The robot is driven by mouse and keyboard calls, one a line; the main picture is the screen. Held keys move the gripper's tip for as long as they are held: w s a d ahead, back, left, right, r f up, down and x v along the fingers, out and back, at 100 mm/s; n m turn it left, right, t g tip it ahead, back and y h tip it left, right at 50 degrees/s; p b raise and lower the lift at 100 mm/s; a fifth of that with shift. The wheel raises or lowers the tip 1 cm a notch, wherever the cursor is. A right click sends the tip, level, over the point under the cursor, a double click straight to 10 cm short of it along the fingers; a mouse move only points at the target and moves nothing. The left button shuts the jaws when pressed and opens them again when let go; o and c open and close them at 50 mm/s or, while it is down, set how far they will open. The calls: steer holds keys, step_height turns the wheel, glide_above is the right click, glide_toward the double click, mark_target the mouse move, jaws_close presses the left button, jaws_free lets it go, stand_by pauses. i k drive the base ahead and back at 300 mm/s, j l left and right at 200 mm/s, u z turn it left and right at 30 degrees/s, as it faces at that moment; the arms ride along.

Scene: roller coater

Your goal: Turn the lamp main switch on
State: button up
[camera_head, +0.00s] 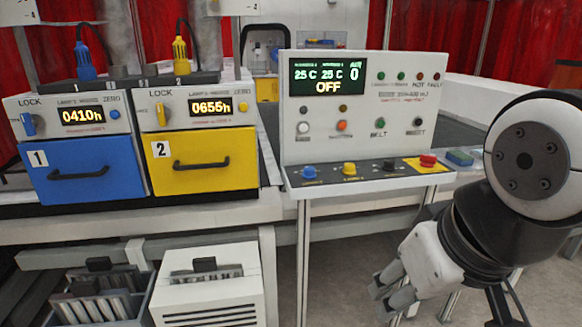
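The control console (463,66) stands upright at centre right. Its display (327,75) reads 25 C, 25 C, 0 and OFF. On its sloped front ledge are a blue knob (309,171), a yellow knob (349,168), a black knob (390,165) and a red button (428,160) on a yellow plate. The small labels are too blurred to tell which control is the lamp main switch. My gripper (387,290) hangs below and in front of the ledge, apart from the console, pointing down-left. Nothing shows between its fingers; their spacing is unclear.
Left are a blue lamp drawer (85,187) reading 0410h and a yellow one (205,176) reading 0655h. A white box (208,290) and a dark bin sit below. A blue-green object (460,157) lies right of the ledge.

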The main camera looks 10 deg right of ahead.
mark_target(427, 161)
steer(key=z, duration=0.85)
steer(key=i+z, duration=0.3)
steer(key=i, duration=1.5)
